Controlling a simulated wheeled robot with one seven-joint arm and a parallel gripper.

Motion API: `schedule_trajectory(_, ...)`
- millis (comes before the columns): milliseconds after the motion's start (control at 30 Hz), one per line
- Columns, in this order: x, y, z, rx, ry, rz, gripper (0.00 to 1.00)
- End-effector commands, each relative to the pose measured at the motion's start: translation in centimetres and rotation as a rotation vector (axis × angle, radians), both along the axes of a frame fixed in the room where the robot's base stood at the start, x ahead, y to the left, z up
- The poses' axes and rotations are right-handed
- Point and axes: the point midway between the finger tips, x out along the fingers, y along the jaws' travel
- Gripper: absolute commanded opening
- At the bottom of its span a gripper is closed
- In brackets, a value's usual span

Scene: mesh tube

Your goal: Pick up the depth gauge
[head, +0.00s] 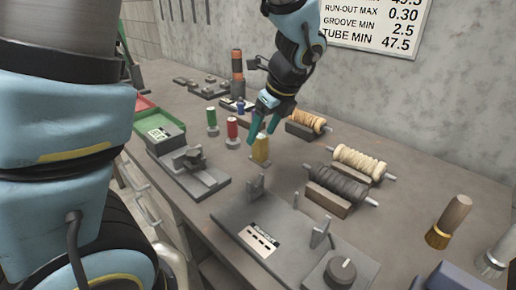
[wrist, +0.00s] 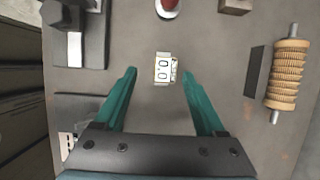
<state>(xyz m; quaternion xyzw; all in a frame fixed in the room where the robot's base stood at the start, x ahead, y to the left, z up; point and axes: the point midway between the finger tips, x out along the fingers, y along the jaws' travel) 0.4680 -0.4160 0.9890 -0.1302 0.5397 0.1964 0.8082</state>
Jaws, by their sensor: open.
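A small yellow block, likely the depth gauge, stands upright on the workbench in the middle of the head view (head: 261,151). In the wrist view its pale top with two round marks (wrist: 163,68) shows between the fingertips, nearer the right one. My gripper (head: 265,130) is open, with teal fingers pointing down just above and around the block's top in the head view. It also shows in the wrist view (wrist: 160,73), with a gap on both sides of the block. I cannot tell the exact height left between fingertips and block.
A red cylinder (head: 232,129) and a green one (head: 212,120) stand to the left. A grey fixture (head: 190,175) lies left, and a plate with uprights (head: 235,212) is in front. Wound rollers (head: 358,163) lie on cradles to the right. Bench between is clear.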

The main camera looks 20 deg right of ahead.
Motion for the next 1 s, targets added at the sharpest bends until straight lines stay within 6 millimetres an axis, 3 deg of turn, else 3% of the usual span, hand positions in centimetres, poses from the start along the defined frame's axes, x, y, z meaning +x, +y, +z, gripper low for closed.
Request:
schedule_trajectory(600, 2.8, 0.7, -5.5, 0.000, 0.000, 0.002, 0.72)
schedule_trajectory(867, 2.9, 0.7, -5.8, -0.002, 0.000, 0.001, 0.72)
schedule_trajectory(1000, 2.9, 0.7, -5.7, -0.002, 0.000, 0.001, 0.58)
